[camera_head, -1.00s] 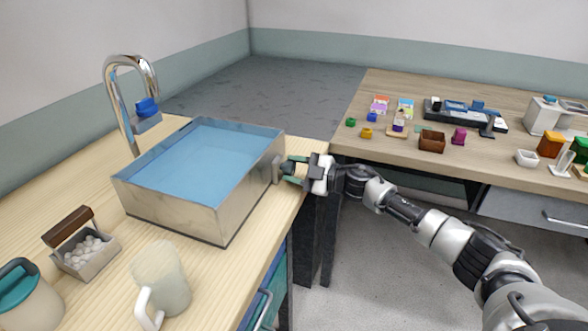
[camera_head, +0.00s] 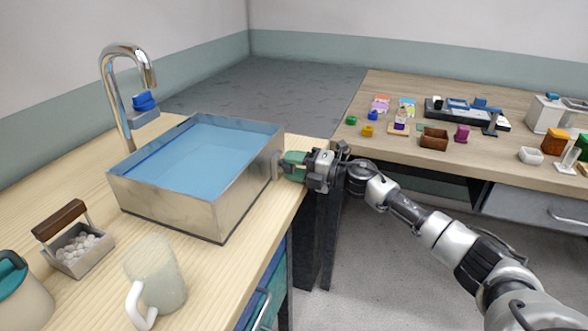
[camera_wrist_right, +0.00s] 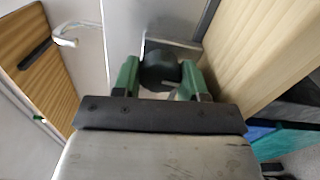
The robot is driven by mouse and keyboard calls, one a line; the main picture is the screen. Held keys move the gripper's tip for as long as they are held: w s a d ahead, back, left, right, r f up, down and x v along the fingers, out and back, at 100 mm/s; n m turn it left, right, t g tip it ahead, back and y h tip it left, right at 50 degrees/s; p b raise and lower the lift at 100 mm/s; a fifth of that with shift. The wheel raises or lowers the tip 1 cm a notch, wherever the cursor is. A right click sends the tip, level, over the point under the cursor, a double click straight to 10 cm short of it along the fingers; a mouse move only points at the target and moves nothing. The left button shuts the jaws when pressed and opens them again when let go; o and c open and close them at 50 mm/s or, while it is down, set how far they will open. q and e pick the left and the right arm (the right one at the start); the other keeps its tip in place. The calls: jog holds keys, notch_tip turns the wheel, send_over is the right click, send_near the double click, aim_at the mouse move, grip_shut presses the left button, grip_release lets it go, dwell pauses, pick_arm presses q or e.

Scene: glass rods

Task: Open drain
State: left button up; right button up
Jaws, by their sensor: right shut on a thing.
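A metal sink basin (camera_head: 240,196) filled with blue water stands on the light wooden counter. A dark round drain knob (camera_wrist_right: 160,66) projects from the basin's right wall, and it is mostly hidden by the fingers in the head view. My right gripper (camera_head: 288,165) is at that wall, its green fingers shut on the knob. In the right wrist view the green fingers of my right gripper (camera_wrist_right: 158,78) sit on both sides of the knob. My left gripper is out of view. Whether water is flowing out cannot be seen.
A chrome faucet (camera_head: 116,90) with a blue part stands behind the basin. A frosted mug (camera_head: 157,275), a box of white balls (camera_head: 82,250) and a teal-lidded jar (camera_head: 22,300) stand at the front left. A second table (camera_head: 400,145) with several small items is on the right.

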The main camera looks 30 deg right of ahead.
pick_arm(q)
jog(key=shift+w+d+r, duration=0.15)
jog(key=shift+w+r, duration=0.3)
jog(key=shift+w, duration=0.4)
pick_arm(e)
jog(key=shift+f+n, duration=0.1)
jog(key=shift+n, duration=0.5)
jog(key=o, duration=0.9)
jog(key=shift+s, duration=0.1)
